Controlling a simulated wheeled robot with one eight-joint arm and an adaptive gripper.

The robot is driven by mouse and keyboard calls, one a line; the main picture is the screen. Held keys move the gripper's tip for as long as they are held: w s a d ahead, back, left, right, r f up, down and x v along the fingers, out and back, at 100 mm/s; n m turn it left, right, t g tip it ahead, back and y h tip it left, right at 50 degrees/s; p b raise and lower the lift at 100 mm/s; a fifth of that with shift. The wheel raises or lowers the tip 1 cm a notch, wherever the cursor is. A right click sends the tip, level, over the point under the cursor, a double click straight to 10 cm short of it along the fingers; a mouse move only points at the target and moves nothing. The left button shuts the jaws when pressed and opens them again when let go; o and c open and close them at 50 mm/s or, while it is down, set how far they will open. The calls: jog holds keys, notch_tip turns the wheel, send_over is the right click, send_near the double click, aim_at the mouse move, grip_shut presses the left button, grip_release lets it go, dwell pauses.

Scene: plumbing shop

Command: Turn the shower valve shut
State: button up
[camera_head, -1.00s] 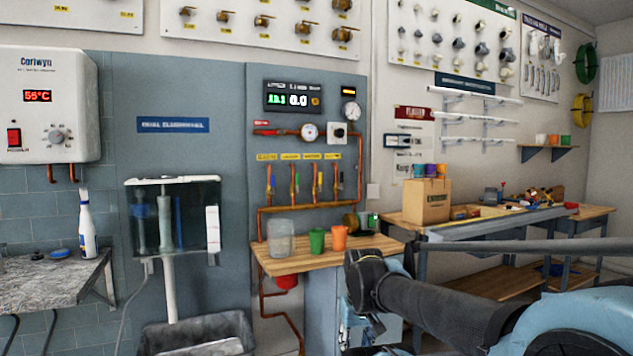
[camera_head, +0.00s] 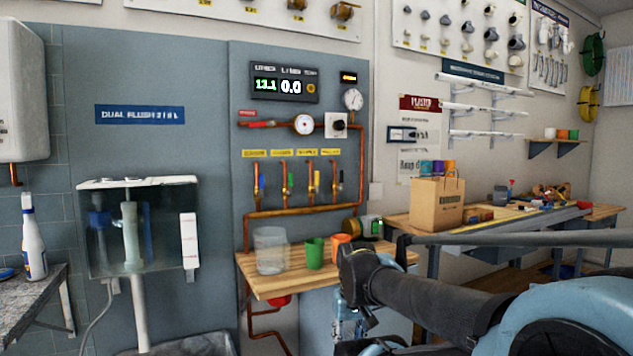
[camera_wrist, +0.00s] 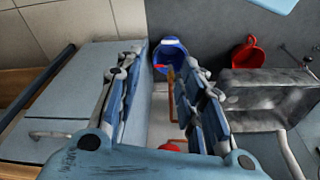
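A row of several small valves on copper pipe, including a left one (camera_head: 262,185) and a right one (camera_head: 336,188), is mounted on the grey wall panel in the head view. Each has a yellow label above it, such as the leftmost label (camera_head: 254,153). The labels are too blurred to read, so I cannot tell which is the shower valve. Some levers show blue or yellow and appear to run roughly along the pipes. My gripper (camera_wrist: 160,72) shows in the wrist view with its two fingers spread apart and nothing between them. It touches no valve there.
A wooden shelf (camera_head: 283,287) below the valves holds a clear container (camera_head: 271,251), a green cup (camera_head: 314,253) and an orange cup (camera_head: 340,246). A clear cistern (camera_head: 138,230) hangs at left. The wrist view shows a blue bucket (camera_wrist: 178,48) and a red one (camera_wrist: 246,56).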

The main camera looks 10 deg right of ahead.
notch_tip(320, 180, up, 42)
jog(key=n+t+y, duration=0.3)
jog(key=t+y, duration=0.1)
jog(key=t, duration=0.7)
send_over(318, 177)
jog(key=s+d, duration=0.2)
jog(key=s, duration=0.5)
jog(key=s+d, duration=0.3)
jog(key=s, duration=0.5)
jog(key=x, duration=1.7)
jog(key=shift+a+f, duration=0.4)
grip_shut()
